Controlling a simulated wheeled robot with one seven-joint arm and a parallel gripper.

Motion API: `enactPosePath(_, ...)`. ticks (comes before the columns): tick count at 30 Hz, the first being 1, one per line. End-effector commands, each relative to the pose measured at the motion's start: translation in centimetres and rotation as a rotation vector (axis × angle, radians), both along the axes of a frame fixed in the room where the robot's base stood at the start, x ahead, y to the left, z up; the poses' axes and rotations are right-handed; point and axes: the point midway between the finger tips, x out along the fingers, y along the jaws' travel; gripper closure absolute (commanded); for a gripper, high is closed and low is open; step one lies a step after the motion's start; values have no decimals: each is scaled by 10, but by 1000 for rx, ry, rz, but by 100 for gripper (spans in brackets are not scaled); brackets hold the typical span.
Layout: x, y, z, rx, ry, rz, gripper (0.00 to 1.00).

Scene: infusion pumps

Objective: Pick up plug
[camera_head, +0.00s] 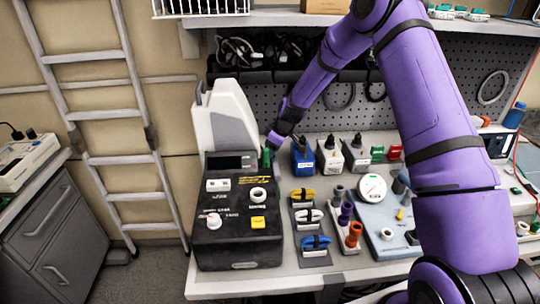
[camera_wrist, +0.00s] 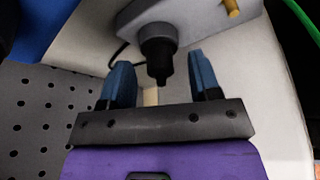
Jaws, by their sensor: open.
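In the wrist view, my gripper (camera_wrist: 160,72) is open, with its two blue-padded fingers spread apart. A black plug-like piece (camera_wrist: 158,48) shows between the fingers, narrowing toward the gripper. It joins a grey body (camera_wrist: 190,18) and I cannot tell if the fingers touch it. In the head view, my gripper (camera_head: 273,141) is small and partly hidden beside the white and grey pump housing (camera_head: 225,115). Black-topped plugs stand on a blue block (camera_head: 302,158) and on white blocks (camera_head: 329,160) to its right. I cannot tell which plug the wrist view shows.
A black control box (camera_head: 238,235) stands at the bench's left. Cable bundles (camera_head: 303,195), coloured cylinders (camera_head: 347,213) and a grey gauge unit (camera_head: 375,215) fill the middle. A pegboard (camera_head: 420,105) backs the bench. My purple arm crosses the right side.

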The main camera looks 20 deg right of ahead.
Motion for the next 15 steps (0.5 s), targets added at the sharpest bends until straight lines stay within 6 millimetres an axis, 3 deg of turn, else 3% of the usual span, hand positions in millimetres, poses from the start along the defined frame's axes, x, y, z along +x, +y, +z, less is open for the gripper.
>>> enactPosePath(8, 2, 2, -6, 0, -1, 0, 43)
enactPosePath(15, 1, 2, -6, -1, -1, 0, 96)
